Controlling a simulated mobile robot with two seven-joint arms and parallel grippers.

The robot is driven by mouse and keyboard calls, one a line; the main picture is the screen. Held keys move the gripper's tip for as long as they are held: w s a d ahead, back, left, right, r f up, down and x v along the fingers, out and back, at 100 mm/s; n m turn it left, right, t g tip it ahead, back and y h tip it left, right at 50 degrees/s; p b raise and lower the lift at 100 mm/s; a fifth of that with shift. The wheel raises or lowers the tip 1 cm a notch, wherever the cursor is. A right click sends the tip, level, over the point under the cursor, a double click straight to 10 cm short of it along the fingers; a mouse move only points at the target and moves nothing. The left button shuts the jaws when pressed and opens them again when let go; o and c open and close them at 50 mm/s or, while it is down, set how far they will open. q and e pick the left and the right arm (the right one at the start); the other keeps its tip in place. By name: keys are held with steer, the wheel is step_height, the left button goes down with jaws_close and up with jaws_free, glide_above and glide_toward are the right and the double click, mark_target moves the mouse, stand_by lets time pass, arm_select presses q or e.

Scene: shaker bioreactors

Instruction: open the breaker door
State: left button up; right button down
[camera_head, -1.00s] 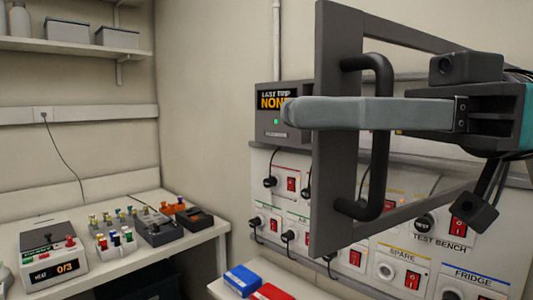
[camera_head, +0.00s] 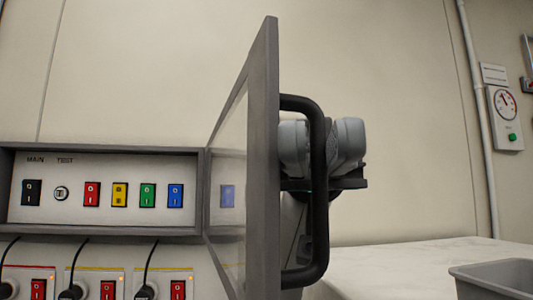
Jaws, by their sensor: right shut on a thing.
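The breaker door (camera_head: 266,150), a grey frame with a clear pane, stands swung out from the breaker box (camera_head: 105,231) and shows nearly edge-on. Its black bar handle (camera_head: 319,225) is on the right face. My right gripper (camera_head: 320,148) is at the handle's upper part, its grey fingers on either side of the bar, shut on it. Inside the uncovered box are a black main switch (camera_head: 31,192), a round test button (camera_head: 61,193), and red, yellow, green and blue breakers (camera_head: 133,195). My left gripper is out of view.
Below the box, cords plug into a panel of sockets with red switches (camera_head: 108,289). A pale worktop (camera_head: 410,258) with a grey bin (camera_head: 497,277) lies at right. A gauge (camera_head: 505,103) and a pipe (camera_head: 478,120) are on the wall. The wall above is bare.

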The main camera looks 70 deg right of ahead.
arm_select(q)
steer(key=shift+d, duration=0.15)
arm_select(e)
steer(key=shift+s, duration=0.1)
steer(key=c, duration=1.2)
jaws_free()
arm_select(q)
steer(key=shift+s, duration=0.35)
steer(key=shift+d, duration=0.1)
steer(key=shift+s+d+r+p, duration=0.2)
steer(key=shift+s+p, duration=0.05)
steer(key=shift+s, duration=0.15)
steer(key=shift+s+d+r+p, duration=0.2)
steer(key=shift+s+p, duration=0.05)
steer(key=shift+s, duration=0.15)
arm_select(e)
steer(key=shift+w+d, duration=0.35)
steer(key=shift+d, duration=2.15)
steer(key=shift+w+d, duration=0.35)
steer(key=shift+d, duration=2.2)
steer(key=shift+w+d, duration=0.35)
steer(key=shift+d, duration=2.15)
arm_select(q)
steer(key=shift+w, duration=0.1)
